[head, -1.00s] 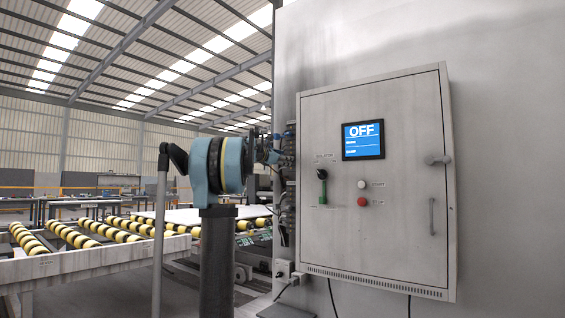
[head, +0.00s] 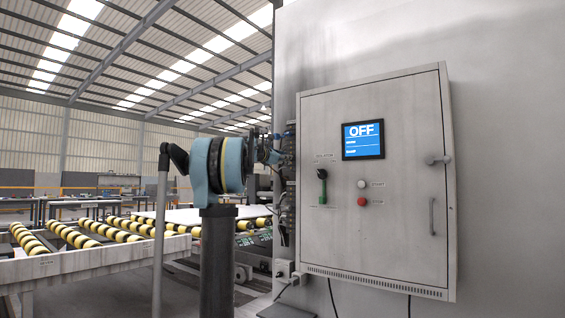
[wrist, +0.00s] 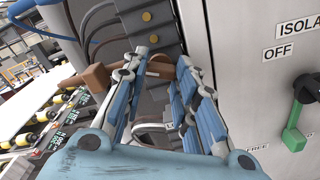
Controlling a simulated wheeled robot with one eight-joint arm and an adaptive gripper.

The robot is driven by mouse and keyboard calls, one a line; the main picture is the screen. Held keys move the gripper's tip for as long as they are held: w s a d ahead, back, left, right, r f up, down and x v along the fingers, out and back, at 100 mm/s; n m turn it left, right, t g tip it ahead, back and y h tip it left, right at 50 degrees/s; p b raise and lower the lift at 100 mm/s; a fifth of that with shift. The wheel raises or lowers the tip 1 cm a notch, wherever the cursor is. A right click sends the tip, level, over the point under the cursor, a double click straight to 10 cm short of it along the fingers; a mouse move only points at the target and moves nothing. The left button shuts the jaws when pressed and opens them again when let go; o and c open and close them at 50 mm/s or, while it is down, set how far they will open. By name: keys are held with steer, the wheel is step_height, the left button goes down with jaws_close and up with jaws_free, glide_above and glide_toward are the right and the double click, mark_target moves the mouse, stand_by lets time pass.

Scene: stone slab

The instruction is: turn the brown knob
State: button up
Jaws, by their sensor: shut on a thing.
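The brown knob (wrist: 98,77) shows in the wrist view as a brown block with a brown bar running right from it. It sits in front of a dark grey ribbed unit beside the cabinet. My gripper (wrist: 160,68) has its blue and grey fingers on either side of the bar and is shut on it. The fingers hide part of the bar. In the head view my gripper is small at the cabinet's left side, partly behind my arm, and I cannot make out the knob there.
The grey cabinet (head: 400,240) stands close to the right, with a screen (head: 363,140) reading OFF. A green and black switch (wrist: 296,137) sticks out from its front. Cables and a blue hose (wrist: 92,28) run near the knob. A roller conveyor (head: 95,262) lies to the left.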

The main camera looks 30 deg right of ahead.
steer(key=shift+w+a+m, duration=0.1)
steer(key=shift+a+m, duration=0.05)
steer(key=shift+m, duration=0.45)
steer(key=m, duration=1.9)
steer(key=shift+m, duration=0.3)
steer(key=m, duration=0.6)
steer(key=shift+c, duration=0.2)
steer(key=shift+m, duration=0.4)
steer(key=o, duration=1.1)
steer(key=shift+w, duration=0.15)
